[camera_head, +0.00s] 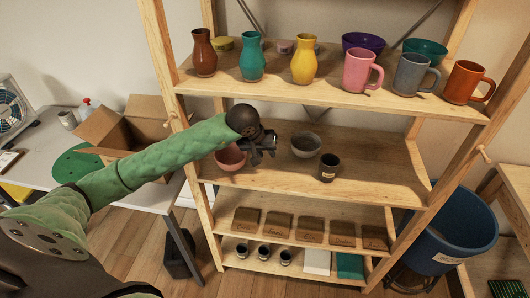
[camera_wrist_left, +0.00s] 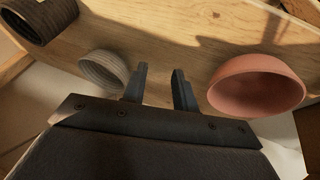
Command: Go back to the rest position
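My left arm reaches in from the left of the head view. Its dark gripper (camera_head: 264,148) is over the second shelf, between a pink bowl (camera_head: 231,157) and a grey bowl (camera_head: 306,145). In the left wrist view the two fingers (camera_wrist_left: 160,76) stand apart with nothing between them. There the pink bowl (camera_wrist_left: 256,84) is on the right, and the ribbed grey bowl (camera_wrist_left: 104,70) and a dark cup (camera_wrist_left: 40,18) are on the left. The fingers appear clear of both bowls. My right gripper is not in view.
The wooden shelf unit (camera_head: 270,181) has a top board with vases and mugs above the gripper. A black cup (camera_head: 328,168) stands right of the bowls. A cardboard box (camera_head: 143,124) is on the left table. A blue bin (camera_head: 450,237) stands at right.

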